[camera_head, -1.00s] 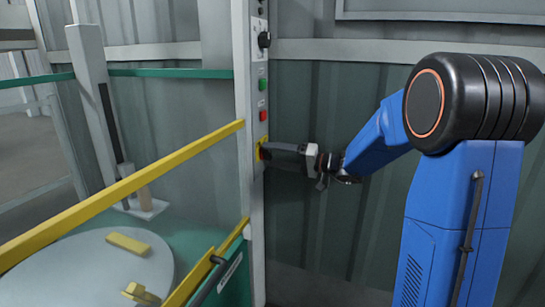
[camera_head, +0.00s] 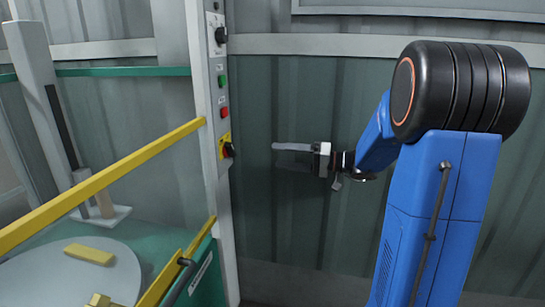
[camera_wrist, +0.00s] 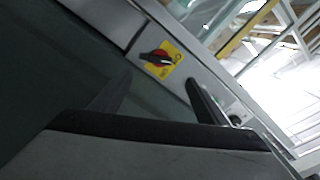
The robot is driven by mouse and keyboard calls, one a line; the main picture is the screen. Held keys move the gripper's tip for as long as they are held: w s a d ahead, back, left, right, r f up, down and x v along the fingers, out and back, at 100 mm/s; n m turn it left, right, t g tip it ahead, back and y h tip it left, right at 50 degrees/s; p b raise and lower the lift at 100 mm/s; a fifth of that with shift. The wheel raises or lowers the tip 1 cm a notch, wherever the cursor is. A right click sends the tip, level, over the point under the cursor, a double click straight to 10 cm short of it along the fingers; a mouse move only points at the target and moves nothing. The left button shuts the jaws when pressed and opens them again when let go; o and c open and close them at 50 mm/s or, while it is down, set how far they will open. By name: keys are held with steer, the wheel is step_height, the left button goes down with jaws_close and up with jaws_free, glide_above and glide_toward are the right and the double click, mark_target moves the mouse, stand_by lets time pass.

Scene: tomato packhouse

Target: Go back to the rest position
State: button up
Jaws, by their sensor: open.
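My gripper (camera_head: 276,148) is at the end of my blue arm (camera_head: 376,138), in front of the dark green wall panel. It is empty and stands apart from the grey control post (camera_head: 209,110), to its right. In the wrist view, my gripper's two dark fingers (camera_wrist: 155,98) are spread, with nothing between them. A rotary switch (camera_head: 228,150) on a yellow plate sits on the post.
The post also carries a black knob (camera_head: 221,36), a green button (camera_head: 222,80) and a red button (camera_head: 223,112). A yellow rail (camera_head: 110,182) slopes across the left, above a round grey turntable (camera_head: 60,276). Free room lies around my gripper before the wall.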

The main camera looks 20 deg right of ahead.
steer(key=shift+s+d, duration=0.3)
steer(key=shift+d, duration=0.1)
steer(key=s+a+f+n+g+h, duration=0.1)
steer(key=s+a+f+g+h, duration=0.25)
steer(key=s+a, duration=0.5)
steer(key=s+a+f+g+h, duration=0.2)
steer(key=s+a+f+g, duration=0.3)
steer(key=s, duration=0.6)
steer(key=s+d+f+t+h, duration=0.1)
steer(key=s+d+h, duration=0.2)
steer(key=s, duration=0.4)
steer(key=s+d+f+t+h, duration=0.1)
steer(key=s+d+f+h, duration=0.1)
steer(key=s+h, duration=0.4)
steer(key=shift+s+d+f+t, duration=0.2)
steer(key=shift+s+d+t, duration=0.2)
steer(key=shift+d, duration=0.3)
